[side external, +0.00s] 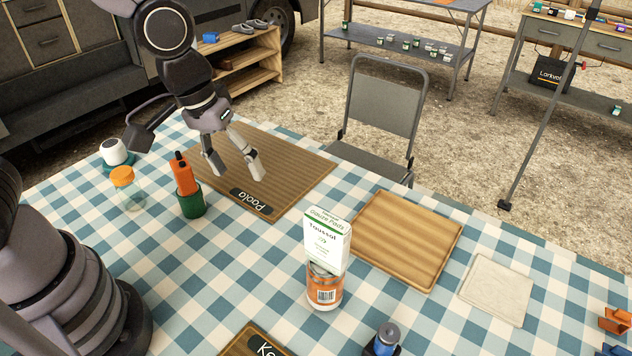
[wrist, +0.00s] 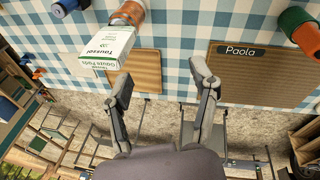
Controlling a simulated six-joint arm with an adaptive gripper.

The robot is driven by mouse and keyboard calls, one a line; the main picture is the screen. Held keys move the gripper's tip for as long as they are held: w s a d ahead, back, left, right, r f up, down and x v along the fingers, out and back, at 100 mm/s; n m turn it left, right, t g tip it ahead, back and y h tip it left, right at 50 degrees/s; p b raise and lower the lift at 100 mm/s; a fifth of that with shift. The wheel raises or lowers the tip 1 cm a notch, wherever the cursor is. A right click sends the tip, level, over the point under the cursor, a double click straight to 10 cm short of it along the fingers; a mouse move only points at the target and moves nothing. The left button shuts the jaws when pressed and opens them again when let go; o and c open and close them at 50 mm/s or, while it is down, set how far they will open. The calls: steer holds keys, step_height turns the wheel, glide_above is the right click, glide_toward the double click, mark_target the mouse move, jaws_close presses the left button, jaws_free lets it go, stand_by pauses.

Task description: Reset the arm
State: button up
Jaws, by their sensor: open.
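My gripper (side external: 232,167) is open and empty above the wooden board labelled Paola (side external: 290,165). In the wrist view its two fingers (wrist: 166,82) are spread apart with nothing between them. The white gauze pads box (side external: 327,240) stands on top of an orange can (side external: 324,288) near the middle of the table. In the wrist view the box (wrist: 107,47) and the can (wrist: 130,12) are at the upper left, and the Paola board (wrist: 262,75) is at the right.
An orange tool in a green cup (side external: 190,203), a jar with an orange lid (side external: 127,190) and a white round item (side external: 114,151) stand left of the board. A plain wooden tray (side external: 408,238) and a pale square (side external: 497,290) lie to the right. A chair (side external: 385,110) stands behind the table.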

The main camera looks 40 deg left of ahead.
steer(key=s+a+r+m+t+y, duration=0.1)
steer(key=s+a+r+m+t, duration=0.1)
steer(key=s+a+r, duration=0.9)
steer(key=a+r+t, duration=0.1)
steer(key=a+r, duration=0.1)
steer(key=a, duration=0.2)
steer(key=shift+s+a+r+m+y, duration=0.2)
steer(key=shift+a+r+m+y, duration=0.1)
steer(key=shift+m+y, duration=0.1)
